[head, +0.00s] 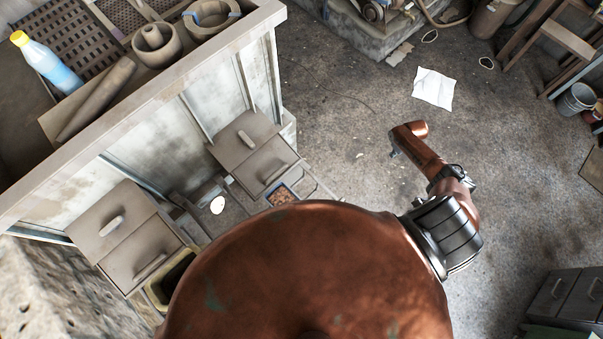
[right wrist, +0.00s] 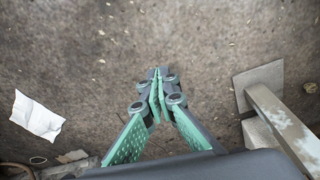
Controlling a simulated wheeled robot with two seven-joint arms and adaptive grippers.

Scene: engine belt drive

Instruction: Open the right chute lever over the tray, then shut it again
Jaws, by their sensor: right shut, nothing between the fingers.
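The right chute (head: 254,148) is a grey box on the front of the bench, with a pale grip on its upper panel and a bar-like handle on its lower panel. I cannot tell which part is the lever. A small tray (head: 297,204) with brown contents lies just below it, partly hidden by my own body. My right gripper (head: 394,153) is over bare floor, well to the right of the chute and apart from it. In the right wrist view its green-padded fingers (right wrist: 157,92) meet at the tips, empty. My left gripper is not in view.
A second grey chute (head: 122,235) stands at left above a yellow-rimmed bin (head: 168,282). The bench (head: 150,110) carries a bottle (head: 47,62) and round parts. A paper sheet (head: 433,88) lies on the floor, which is mostly clear around my right gripper.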

